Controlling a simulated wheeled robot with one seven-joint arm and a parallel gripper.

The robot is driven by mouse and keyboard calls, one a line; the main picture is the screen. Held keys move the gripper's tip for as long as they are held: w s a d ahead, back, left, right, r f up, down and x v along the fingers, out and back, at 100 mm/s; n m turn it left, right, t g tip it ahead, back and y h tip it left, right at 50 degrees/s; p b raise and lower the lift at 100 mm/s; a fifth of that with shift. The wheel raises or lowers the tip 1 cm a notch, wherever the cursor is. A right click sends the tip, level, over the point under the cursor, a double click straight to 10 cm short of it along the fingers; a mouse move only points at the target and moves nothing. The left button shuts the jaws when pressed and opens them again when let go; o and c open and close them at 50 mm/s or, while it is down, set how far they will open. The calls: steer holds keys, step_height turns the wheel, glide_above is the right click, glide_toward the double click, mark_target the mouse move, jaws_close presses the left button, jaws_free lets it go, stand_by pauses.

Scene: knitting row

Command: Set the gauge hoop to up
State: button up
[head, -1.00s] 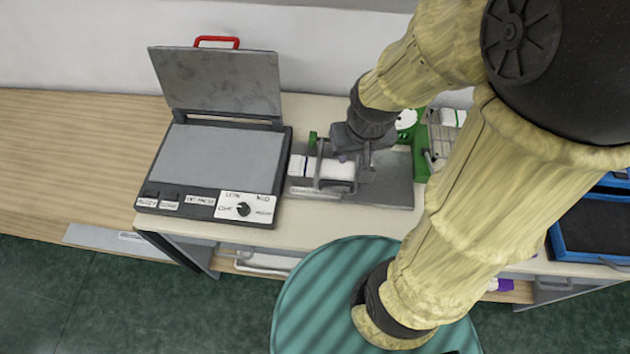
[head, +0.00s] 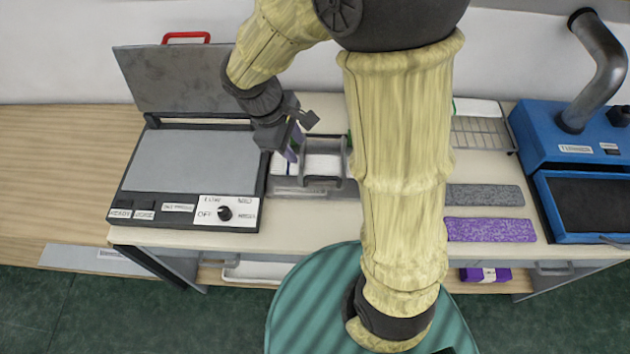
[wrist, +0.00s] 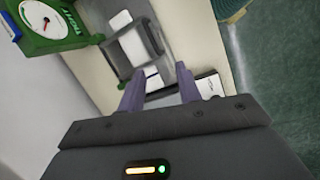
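The gauge (head: 315,190) is a grey stand with a white piece (head: 322,164) on it, on the bench right of the press. Its dark grey hoop (head: 343,160) shows as a frame around the white piece; I cannot tell its exact tilt. My gripper (head: 294,145) is above the stand's left end, beside the hoop. In the wrist view my gripper (wrist: 160,88) has its two fingers spread with nothing seen between them. The hoop (wrist: 153,40) lies beyond the fingertips there, apparently apart from them. My arm hides part of the stand's right side in the head view.
The open press (head: 190,160) with its raised lid (head: 185,80) stands close on the left. A green dial scale (wrist: 50,25) is beside the gauge. Grey and purple swatches (head: 490,230) and a blue steamer (head: 570,150) are to the right.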

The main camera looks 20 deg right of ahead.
mark_target(318, 177)
steer(key=a+n, duration=0.1)
steer(key=w+n+h, duration=0.1)
steer(key=shift+w+a+f+n, duration=0.25)
steer(key=shift+w+a+n, duration=0.05)
steer(key=shift+a, duration=0.05)
steer(key=x, duration=1.7)
steer(key=shift+w+d+f+b, duration=0.15)
steer(key=shift+w+d+b, duration=0.1)
steer(key=shift+b, duration=0.15)
jaws_close()
